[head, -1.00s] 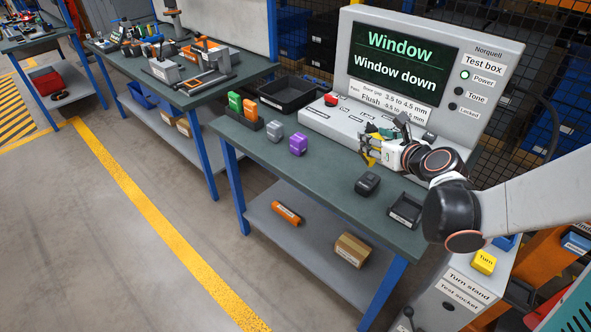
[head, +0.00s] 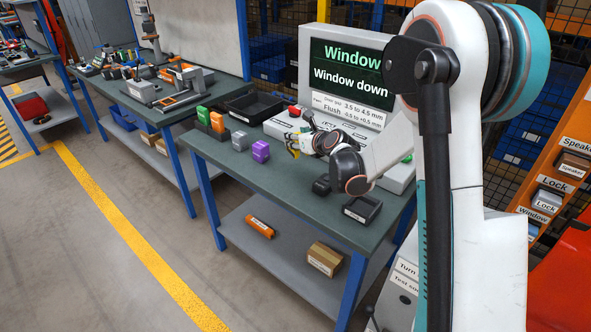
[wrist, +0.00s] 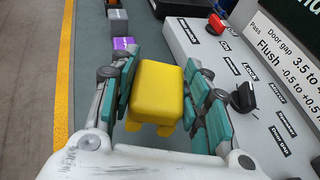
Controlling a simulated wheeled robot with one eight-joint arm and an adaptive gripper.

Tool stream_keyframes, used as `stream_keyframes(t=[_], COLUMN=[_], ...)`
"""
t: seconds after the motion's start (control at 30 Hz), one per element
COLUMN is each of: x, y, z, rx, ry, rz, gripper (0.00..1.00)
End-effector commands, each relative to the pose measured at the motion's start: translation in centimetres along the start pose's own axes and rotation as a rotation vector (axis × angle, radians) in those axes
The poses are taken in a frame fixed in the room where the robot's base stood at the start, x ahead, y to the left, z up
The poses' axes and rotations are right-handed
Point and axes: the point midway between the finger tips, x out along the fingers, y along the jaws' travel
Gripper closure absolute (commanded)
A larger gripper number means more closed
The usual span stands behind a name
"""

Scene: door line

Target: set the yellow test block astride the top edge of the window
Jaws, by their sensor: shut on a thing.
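The yellow test block (wrist: 157,97) sits between the teal-padded fingers of my gripper (wrist: 160,80) in the wrist view. The fingers are shut on its two sides, and two short legs show at its lower end. In the head view my gripper (head: 296,145) is over the workbench, in front of the test box, and only a little yellow shows there. The car window and its top edge are not in view. The test box screen (head: 349,72) reads "Window" and "Window down".
The purple block (head: 260,151), grey block (head: 240,140), orange block (head: 217,122) and green block (head: 203,115) stand left of my gripper. A black tray (head: 362,210) is at the bench's near right. My own arm covers much of the right. Floor is clear on the left.

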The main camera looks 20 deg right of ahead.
Motion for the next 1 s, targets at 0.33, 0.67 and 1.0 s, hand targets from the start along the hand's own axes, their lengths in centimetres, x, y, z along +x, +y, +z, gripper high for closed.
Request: stream_keyframes(t=[0.33, 0.67, 1.0], x=[2.4, 3.6, 4.1], y=[0.0, 0.0, 0.0], z=[-5.9, -8.8, -10.1], rx=[0.0, 0.0, 0.0], ry=[-0.001, 0.0, 0.0], rz=[0.0, 0.0, 0.0], gripper=[0.89, 0.89, 0.89])
